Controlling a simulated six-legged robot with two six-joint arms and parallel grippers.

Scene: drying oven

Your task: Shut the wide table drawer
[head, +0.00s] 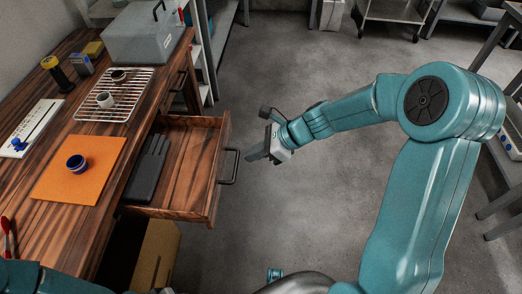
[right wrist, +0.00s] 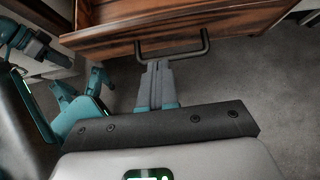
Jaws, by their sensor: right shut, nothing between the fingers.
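The wide table drawer (head: 196,188) stands pulled out from the wooden table (head: 92,160), its inside showing. My right gripper (head: 250,156) is shut and empty, just outside the drawer front, pointing at the handle. In the right wrist view the closed fingers (right wrist: 156,66) end close to the handle (right wrist: 172,52), below the drawer front (right wrist: 190,24); I cannot tell whether they touch it. My left gripper is not in view; part of my left arm shows at the bottom left.
On the table are an orange mat (head: 78,180) with a blue cup (head: 76,163), a wire rack (head: 116,100) and a grey box (head: 143,36). A cardboard-coloured box (head: 157,255) stands below the drawer. The floor right of the drawer is clear.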

